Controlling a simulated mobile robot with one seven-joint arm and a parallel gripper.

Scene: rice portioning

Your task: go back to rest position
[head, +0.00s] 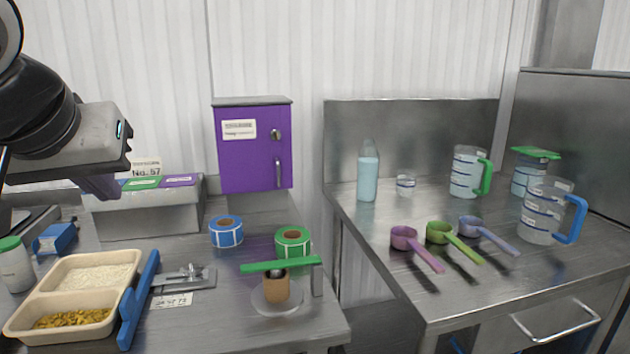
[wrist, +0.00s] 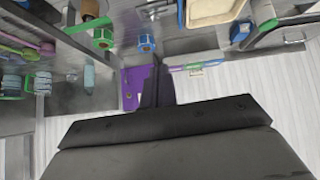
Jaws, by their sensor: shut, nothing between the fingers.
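My gripper (head: 100,186) is raised at the upper left in the head view, above the back of the left bench. Its fingers are together and hold nothing. In the wrist view my gripper (wrist: 158,82) shows as dark closed fingers in front of the purple cabinet (wrist: 132,88). Below it in the head view is a grey box (head: 150,220) with green and purple labels on top. The tan two-part tray (head: 22,318) stands at the front left, with white rice in one compartment and yellow food in the other.
The purple cabinet (head: 253,160) is shut at the back. Blue (head: 226,232) and green (head: 293,242) label rolls and a green-topped stand (head: 280,266) occupy the left bench. The right table (head: 420,290) holds scoops (head: 404,238), jugs (head: 545,215) and a bottle (head: 368,175). A gap separates the benches.

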